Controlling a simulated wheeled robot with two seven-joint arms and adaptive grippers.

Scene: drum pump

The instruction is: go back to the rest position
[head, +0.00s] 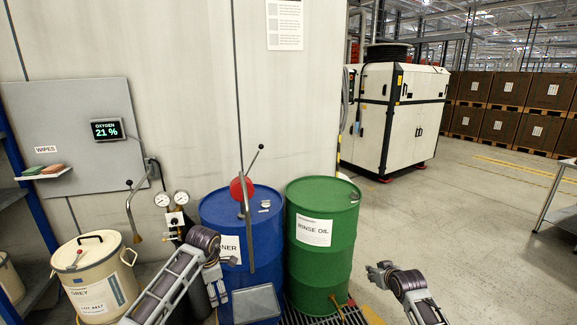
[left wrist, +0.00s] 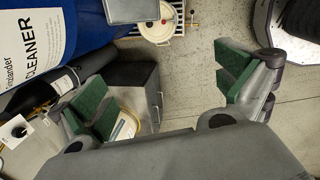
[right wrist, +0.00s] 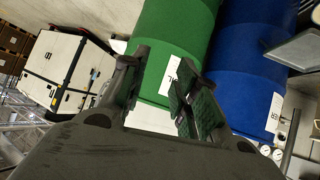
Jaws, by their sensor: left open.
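My left gripper (head: 215,284) hangs in front of the blue cleaner drum (head: 262,212), low in the head view. In the left wrist view its green-padded fingers (left wrist: 165,88) stand wide apart with nothing between them. My right gripper (head: 378,275) is to the right of the green rinse oil drum (head: 322,270), over clear floor. In the right wrist view its fingers (right wrist: 158,90) are apart and hold nothing; the green drum (right wrist: 178,40) shows behind them.
Gauges (head: 171,199) and a hooked pipe are near the wall. A grey box (head: 256,303) sits in front of the blue drum. A metal table (head: 560,215) is at far right.

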